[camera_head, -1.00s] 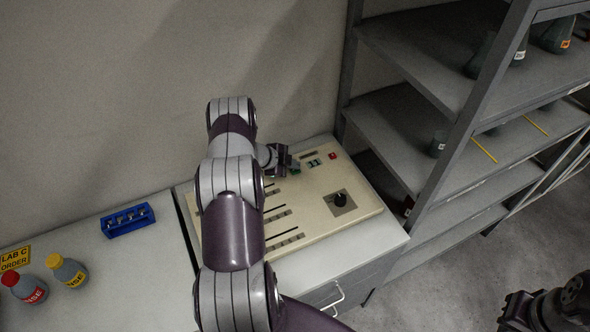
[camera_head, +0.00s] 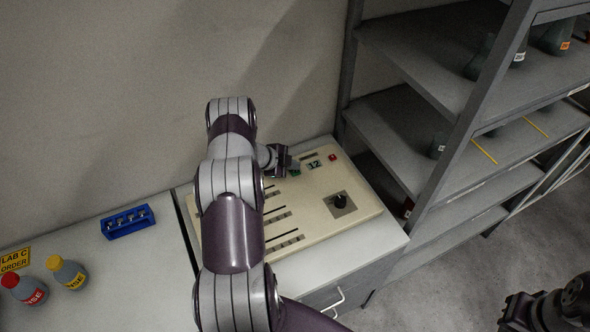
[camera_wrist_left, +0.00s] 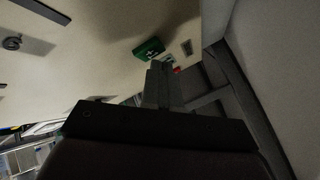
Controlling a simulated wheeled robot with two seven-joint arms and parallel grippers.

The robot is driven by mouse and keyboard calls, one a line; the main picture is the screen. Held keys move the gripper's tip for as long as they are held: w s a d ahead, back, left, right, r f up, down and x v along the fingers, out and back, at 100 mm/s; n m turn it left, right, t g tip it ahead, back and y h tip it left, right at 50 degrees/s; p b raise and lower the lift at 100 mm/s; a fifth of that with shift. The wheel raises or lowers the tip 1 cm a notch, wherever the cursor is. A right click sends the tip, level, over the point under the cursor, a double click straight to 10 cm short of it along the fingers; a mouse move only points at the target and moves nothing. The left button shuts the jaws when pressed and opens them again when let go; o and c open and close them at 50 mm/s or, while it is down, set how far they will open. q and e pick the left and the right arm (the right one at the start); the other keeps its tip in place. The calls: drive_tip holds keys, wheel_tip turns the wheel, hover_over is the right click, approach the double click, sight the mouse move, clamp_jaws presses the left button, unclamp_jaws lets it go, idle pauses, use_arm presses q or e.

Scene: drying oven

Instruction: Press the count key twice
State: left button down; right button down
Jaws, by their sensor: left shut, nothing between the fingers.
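The cream control panel (camera_head: 310,218) lies on the counter. A green key (camera_head: 296,173) shows near its back edge, partly hidden by my left gripper (camera_head: 287,165). The green key also shows in the left wrist view (camera_wrist_left: 148,48), close by the fingertips of the left gripper (camera_wrist_left: 158,68). The left fingers are shut with nothing between them. Whether they touch the key I cannot tell. A small display (camera_head: 314,165) seems to read 12. My right gripper (camera_head: 518,311) hangs at the lower right, away from the panel; its jaw state is unclear.
A red button (camera_head: 332,157) sits right of the display and a black knob (camera_head: 340,200) in front. Slider slots (camera_head: 285,241) run along the left half. A blue rack (camera_head: 127,221) and two bottles stand at left. A grey shelf (camera_head: 430,130) rises at right.

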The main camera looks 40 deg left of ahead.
sight(293, 172)
use_arm(q)
drive_tip(key=shift+r, duration=0.35)
wheel_tip(293, 172, up, 5)
drive_tip(key=p, duration=0.3)
drive_tip(key=shift+r+p, duration=0.1)
drive_tip(key=shift+p, duration=0.25)
idle(2.2)
drive_tip(key=shift+f, duration=0.2)
wheel_tip(293, 172, up, 4)
drive_tip(key=b, duration=0.5)
